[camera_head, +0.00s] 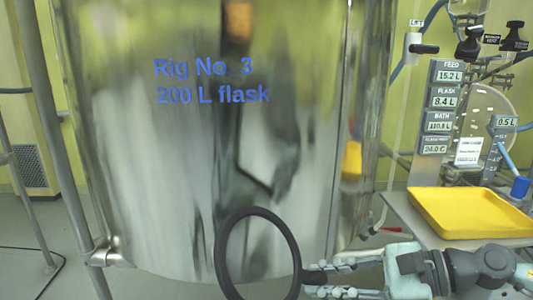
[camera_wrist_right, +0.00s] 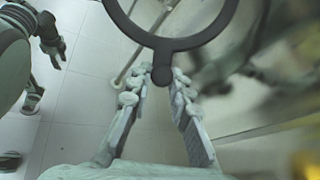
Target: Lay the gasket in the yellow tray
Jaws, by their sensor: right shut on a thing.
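The gasket (camera_head: 221,262) is a black ring with a short tab. It stands upright in front of the shiny vessel in the head view, and its lower part shows in the wrist view (camera_wrist_right: 199,38). My right gripper (camera_head: 314,280) is shut on the tab, which shows between its fingertips in the wrist view (camera_wrist_right: 161,76). The yellow tray (camera_head: 472,212) lies empty to the right of and above the gripper in the head view. What seems to be my left gripper (camera_wrist_right: 58,52) shows small at the wrist view's left; its opening is unclear.
The large shiny vessel (camera_head: 150,170) marked "Rig No. 3 200 L flask" fills the middle. The tray rests on a grey bench (camera_head: 408,216). Behind it stand display panels (camera_head: 440,105), and a blue-capped item (camera_head: 520,187) is at the right. Metal posts stand at left.

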